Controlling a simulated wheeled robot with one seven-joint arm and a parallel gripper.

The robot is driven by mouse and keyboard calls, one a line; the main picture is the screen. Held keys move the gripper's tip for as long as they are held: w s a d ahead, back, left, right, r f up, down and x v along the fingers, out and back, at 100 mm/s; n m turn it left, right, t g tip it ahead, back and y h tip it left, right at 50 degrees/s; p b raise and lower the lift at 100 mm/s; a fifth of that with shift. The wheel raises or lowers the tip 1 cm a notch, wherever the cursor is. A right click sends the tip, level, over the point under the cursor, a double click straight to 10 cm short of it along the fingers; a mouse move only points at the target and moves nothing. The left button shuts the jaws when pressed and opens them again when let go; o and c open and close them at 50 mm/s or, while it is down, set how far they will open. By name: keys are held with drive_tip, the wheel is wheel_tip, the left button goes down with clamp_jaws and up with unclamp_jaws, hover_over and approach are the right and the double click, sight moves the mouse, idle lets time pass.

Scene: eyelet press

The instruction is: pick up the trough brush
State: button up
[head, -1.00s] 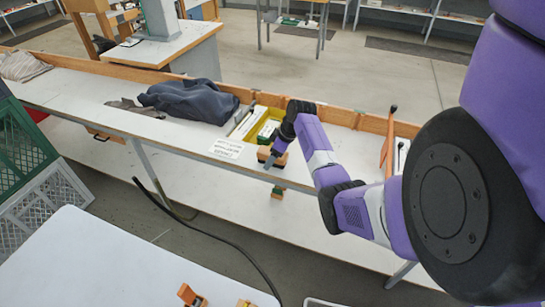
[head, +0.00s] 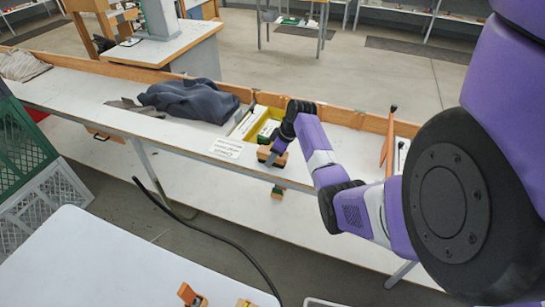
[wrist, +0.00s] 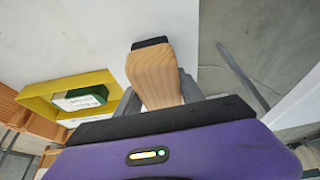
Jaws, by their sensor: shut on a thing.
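My gripper (wrist: 158,92) is shut on a pale wooden block with a dark end, which I take to be the trough brush (wrist: 156,72). Its wood shows between the two grey fingers in the wrist view, and the dark end points away from my palm. In the head view my gripper (head: 275,158) is at the front edge of the long white bench (head: 180,133), with the brush's wood (head: 265,153) just showing beside it. Whether the brush touches the bench cannot be told. Its bristles are not clearly visible.
A yellow tray (wrist: 40,103) holding a green-and-white box (wrist: 80,98) is close by on the left in the wrist view. A dark cloth (head: 190,98) and a printed label (head: 226,148) lie on the bench. A wooden rail (head: 340,115) runs along the bench's back.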

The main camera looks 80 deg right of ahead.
drive_tip(key=shift+r, duration=0.1)
wheel_tip(320, 180, up, 20)
drive_tip(key=b, duration=0.2)
idle(0.3)
